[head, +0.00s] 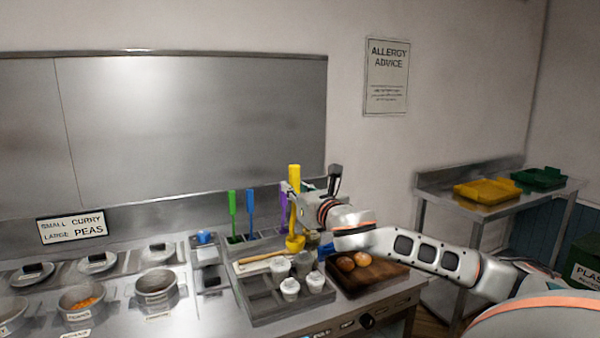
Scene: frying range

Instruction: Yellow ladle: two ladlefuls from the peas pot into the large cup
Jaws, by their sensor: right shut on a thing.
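My right gripper (309,207) is shut on the yellow ladle (294,180). The ladle is upright, its handle above the jaws and its bowl (295,243) low behind the cups. Whether the bowl holds anything cannot be told. Several pale cups stand in a grey tray (262,316); a front cup (289,290) and a right cup (315,282) show best. Which is the large one is unclear. A pot with orange food (80,298) and another pot (156,286) stand at left; their small labels are unreadable, and I see no clear peas. My left gripper is out of view.
Green (233,212), blue (250,210) and purple (284,200) handles stand behind the tray. A wooden stick (262,258) lies at its back. A dark board (370,277) with round brown items is right. A wall sign (72,227) reads "small curry, large peas".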

